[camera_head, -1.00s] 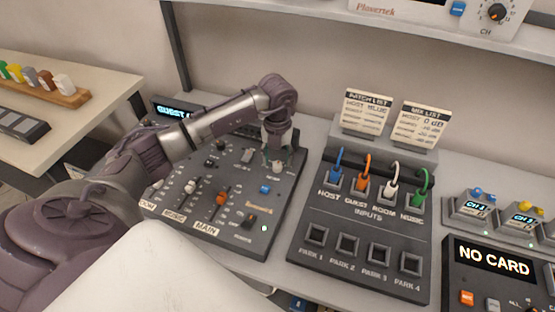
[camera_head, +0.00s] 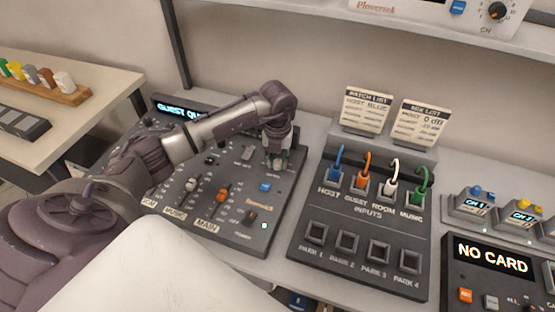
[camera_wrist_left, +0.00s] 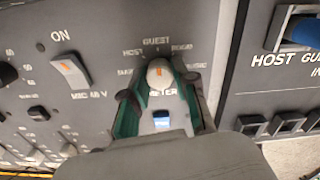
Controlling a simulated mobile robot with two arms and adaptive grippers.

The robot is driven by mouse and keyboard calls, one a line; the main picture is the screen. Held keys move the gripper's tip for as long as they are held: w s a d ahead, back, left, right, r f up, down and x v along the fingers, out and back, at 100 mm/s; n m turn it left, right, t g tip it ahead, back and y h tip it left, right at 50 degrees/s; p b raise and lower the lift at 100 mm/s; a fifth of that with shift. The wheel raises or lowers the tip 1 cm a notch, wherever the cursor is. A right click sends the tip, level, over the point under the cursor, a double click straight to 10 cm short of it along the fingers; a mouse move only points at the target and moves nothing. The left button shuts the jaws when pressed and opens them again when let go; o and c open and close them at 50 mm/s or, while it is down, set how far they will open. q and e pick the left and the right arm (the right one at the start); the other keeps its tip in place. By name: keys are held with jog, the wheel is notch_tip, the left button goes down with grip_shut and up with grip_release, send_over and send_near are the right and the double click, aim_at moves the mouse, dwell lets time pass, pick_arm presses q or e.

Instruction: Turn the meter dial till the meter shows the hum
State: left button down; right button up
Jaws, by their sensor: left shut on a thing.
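The meter dial (camera_wrist_left: 158,73) is a pale round knob with an orange mark, on the dark mixer panel (camera_head: 262,215). In the left wrist view, labels arc around it: GUEST above, HOST to the upper left, ROOM to the upper right; the outer ones are hard to read. The orange mark points roughly up, towards GUEST. My left gripper (camera_head: 277,163) is shut on the dial, its green-lined fingers (camera_wrist_left: 160,88) on either side. The dial is mostly hidden in the head view. The meter display (camera_head: 182,112) shows "GUEST QU", the rest hidden behind my arm.
A patch panel (camera_head: 300,250) with blue, orange, white and green cables stands right of the mixer. Two list cards (camera_head: 367,110) stand behind it. A unit reading NO CARD (camera_head: 480,257) is at the right. Mixer faders (camera_head: 222,195) and a switch (camera_wrist_left: 70,72) lie left of the dial.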

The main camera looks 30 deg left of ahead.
pick_arm(q)
jog(key=m+b, duration=0.3)
jog(key=m, duration=0.1)
jog(key=shift+f, duration=0.1)
jog(key=shift+m+b, duration=1.4)
jog(key=shift+m, duration=1)
jog(key=c, duration=0.9)
grip_release()
jog(key=shift+r, duration=0.25)
